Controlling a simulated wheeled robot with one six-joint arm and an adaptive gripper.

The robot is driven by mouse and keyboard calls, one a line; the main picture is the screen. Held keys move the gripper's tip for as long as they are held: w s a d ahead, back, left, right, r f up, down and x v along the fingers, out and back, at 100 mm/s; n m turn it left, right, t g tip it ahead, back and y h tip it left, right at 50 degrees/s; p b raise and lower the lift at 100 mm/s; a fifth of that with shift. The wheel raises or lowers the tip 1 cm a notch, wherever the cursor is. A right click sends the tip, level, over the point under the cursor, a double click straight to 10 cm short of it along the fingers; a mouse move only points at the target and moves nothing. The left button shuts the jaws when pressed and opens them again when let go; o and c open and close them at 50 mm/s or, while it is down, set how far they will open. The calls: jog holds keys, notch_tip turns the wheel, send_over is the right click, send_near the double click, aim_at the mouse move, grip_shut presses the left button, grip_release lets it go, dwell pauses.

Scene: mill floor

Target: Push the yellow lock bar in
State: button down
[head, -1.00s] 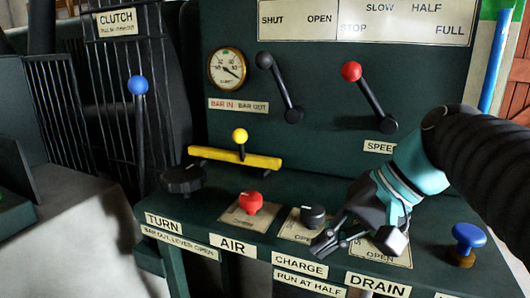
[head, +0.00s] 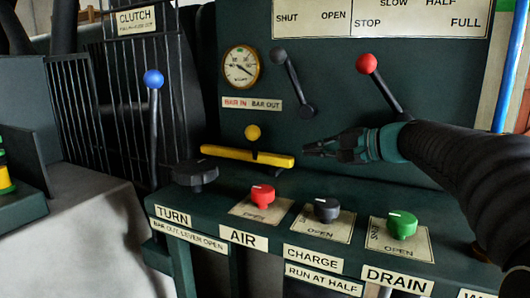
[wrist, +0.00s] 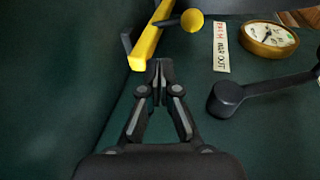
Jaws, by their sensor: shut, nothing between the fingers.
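The yellow lock bar (head: 225,155) lies across the front of the green panel, with a yellow ball knob (head: 253,132) on a short dark stem at its middle. In the wrist view the bar (wrist: 146,42) and its knob (wrist: 192,20) show at the top. My gripper (head: 306,148) is shut and empty. It points left, just right of the bar's right end. In the wrist view my fingertips (wrist: 160,66) are close to the bar's end; I cannot tell if they touch it.
A round gauge (head: 241,66) and the bar in/bar out label (head: 252,103) sit above the bar. A black-knobbed lever (head: 292,80) and red-knobbed lever (head: 378,82) are above my gripper. Below stand a black handwheel (head: 195,174) and red (head: 262,196), black (head: 327,209) and green (head: 402,224) knobs.

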send_near(256, 151)
jog(key=p+x, duration=0.1)
jog(key=x, duration=0.4)
jog(key=shift+w+a+f, duration=0.1)
jog(key=shift+w, duration=0.05)
jog(key=shift+w+a, duration=0.4)
jog(key=shift+a, duration=0.2)
